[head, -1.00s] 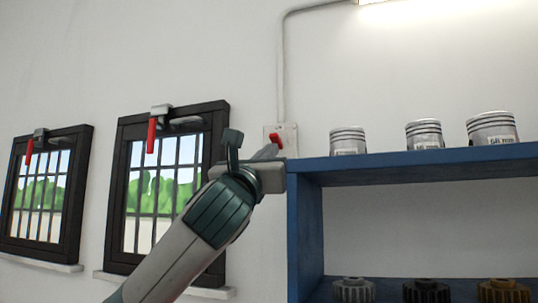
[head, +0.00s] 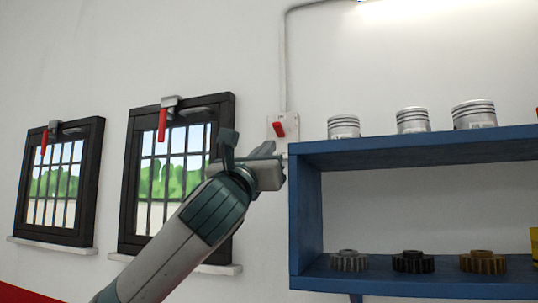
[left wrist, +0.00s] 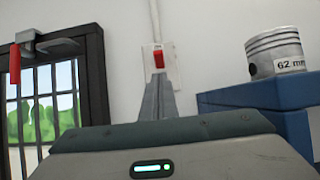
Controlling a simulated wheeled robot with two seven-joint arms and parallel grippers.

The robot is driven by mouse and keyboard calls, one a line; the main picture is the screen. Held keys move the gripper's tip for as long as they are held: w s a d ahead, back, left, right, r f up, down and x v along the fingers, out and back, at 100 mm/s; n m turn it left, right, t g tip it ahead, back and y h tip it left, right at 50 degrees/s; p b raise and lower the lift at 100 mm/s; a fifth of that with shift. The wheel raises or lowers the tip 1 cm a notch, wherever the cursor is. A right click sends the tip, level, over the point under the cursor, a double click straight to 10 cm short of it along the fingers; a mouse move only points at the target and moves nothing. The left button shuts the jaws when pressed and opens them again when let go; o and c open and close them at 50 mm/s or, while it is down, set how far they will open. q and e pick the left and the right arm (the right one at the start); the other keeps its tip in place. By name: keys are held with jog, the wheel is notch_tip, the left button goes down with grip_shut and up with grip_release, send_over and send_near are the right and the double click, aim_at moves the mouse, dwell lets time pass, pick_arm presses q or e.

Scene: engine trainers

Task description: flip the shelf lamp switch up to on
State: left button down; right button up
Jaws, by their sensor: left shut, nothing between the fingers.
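The switch is a red lever (head: 279,129) on a pale wall plate (head: 292,128), just left of the blue shelf's top corner. The lever also shows in the left wrist view (left wrist: 158,60), straight beyond my fingertips; its exact tilt is hard to tell. My left gripper (head: 267,149) is shut and empty, with its tips just below and left of the plate in the head view. In the left wrist view the closed fingers (left wrist: 158,97) point at the plate's lower part; I cannot tell whether they touch. A lit lamp (head: 405,6) glows at the top edge. My right gripper is out of view.
The blue shelf (head: 400,150) stands right of my left gripper, with pistons (head: 412,121) on top and gears (head: 413,261) below. Two barred windows with red-handled clamps (head: 162,122) are on the left. A conduit (head: 284,70) runs up from the switch.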

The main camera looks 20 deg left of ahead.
pick_arm(q)
jog(key=s+r+b, duration=0.1)
jog(key=s+b, duration=0.2)
jog(key=s, duration=0.4)
jog(key=shift+s+a+r, duration=0.2)
jog(key=shift+s, duration=0.2)
dwell(0.3)
